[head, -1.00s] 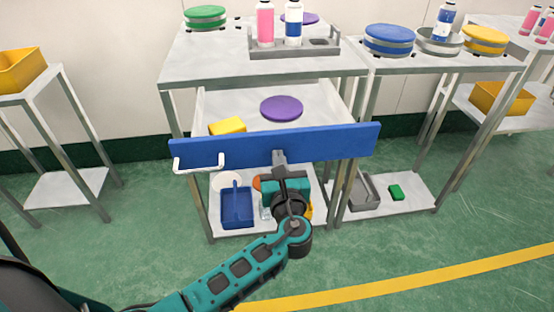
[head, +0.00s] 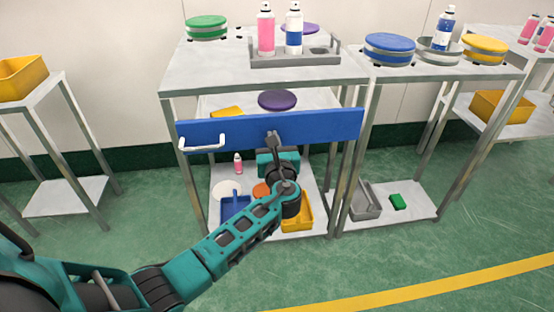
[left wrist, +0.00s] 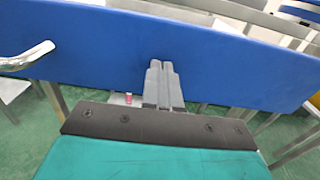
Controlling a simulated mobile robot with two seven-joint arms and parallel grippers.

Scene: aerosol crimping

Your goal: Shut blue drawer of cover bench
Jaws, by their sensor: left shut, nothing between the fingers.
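The blue drawer (head: 325,124) of the cover bench (head: 250,75) stands partly open, its front panel forward of the bench legs. A white bar handle (head: 202,147) is on the left part of the panel. Inside the drawer a purple disc (head: 277,100) and part of a yellow block (head: 227,112) show. My left gripper (head: 273,138) is shut and empty, its fingertips at the middle of the blue front, seemingly touching it. In the left wrist view the shut fingers (left wrist: 160,75) point at the blue panel (left wrist: 215,65), right of the handle (left wrist: 28,57). My right gripper is not in view.
The bench top holds a grey tray (head: 295,60) with two spray cans and a green round lid (head: 206,27). The lower shelf holds a blue bin (head: 233,207), a yellow bin (head: 298,215) and a small pink bottle (head: 238,163). Another bench adjoins at right.

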